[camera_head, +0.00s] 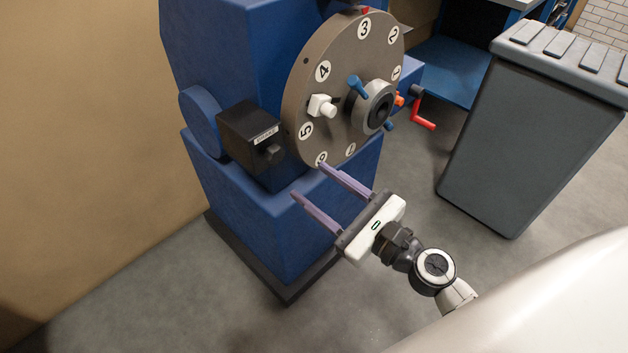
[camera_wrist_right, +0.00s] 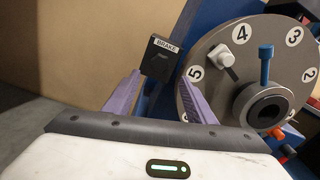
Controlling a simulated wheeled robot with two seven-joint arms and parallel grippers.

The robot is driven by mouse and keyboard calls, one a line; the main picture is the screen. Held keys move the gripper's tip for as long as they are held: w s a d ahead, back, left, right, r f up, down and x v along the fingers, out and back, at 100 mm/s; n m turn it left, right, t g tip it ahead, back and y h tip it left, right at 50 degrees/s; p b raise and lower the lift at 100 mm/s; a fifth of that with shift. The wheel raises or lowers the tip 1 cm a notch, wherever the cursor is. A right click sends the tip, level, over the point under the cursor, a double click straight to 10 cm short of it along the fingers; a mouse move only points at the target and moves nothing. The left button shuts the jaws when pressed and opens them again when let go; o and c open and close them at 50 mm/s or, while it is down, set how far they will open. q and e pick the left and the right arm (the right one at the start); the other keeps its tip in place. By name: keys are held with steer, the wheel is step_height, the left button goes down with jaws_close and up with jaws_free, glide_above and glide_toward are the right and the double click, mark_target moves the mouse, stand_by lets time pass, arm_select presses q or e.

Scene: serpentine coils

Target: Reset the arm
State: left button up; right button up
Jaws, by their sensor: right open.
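My right gripper (camera_head: 319,190) is open and empty, its two purple fingers pointing at the blue machine (camera_head: 230,70) from the lower right. It also shows in the right wrist view (camera_wrist_right: 157,98). In front of the fingers is a grey numbered dial (camera_head: 335,60) with a dark hub (camera_head: 375,106), a blue lever (camera_head: 358,87) and a white knob (camera_head: 321,106). A black box labelled BRAKE (camera_head: 250,138) sits left of the dial; it also shows in the right wrist view (camera_wrist_right: 158,60). The fingers appear apart from the dial. My left gripper is in neither view.
A red crank (camera_head: 424,113) sticks out right of the dial. A dark grey cabinet (camera_head: 520,130) stands to the right. A tan wall (camera_head: 80,150) is on the left. The grey floor (camera_head: 180,310) in front of the machine is clear.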

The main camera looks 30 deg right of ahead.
steer(key=s+a+f+n+g+h, duration=0.1)
steer(key=s+f+n+g, duration=0.1)
steer(key=s+f+n, duration=0.3)
steer(key=s+a+f+n+g+h, duration=0.1)
steer(key=s+f+n+g, duration=0.2)
steer(key=f+n, duration=0.7)
steer(key=s+a+f+n+g+h, duration=0.1)
steer(key=s+f+n+g, duration=0.2)
steer(key=s+f+n, duration=0.5)
steer(key=n, duration=0.8)
steer(key=shift+a+f+h, duration=0.3)
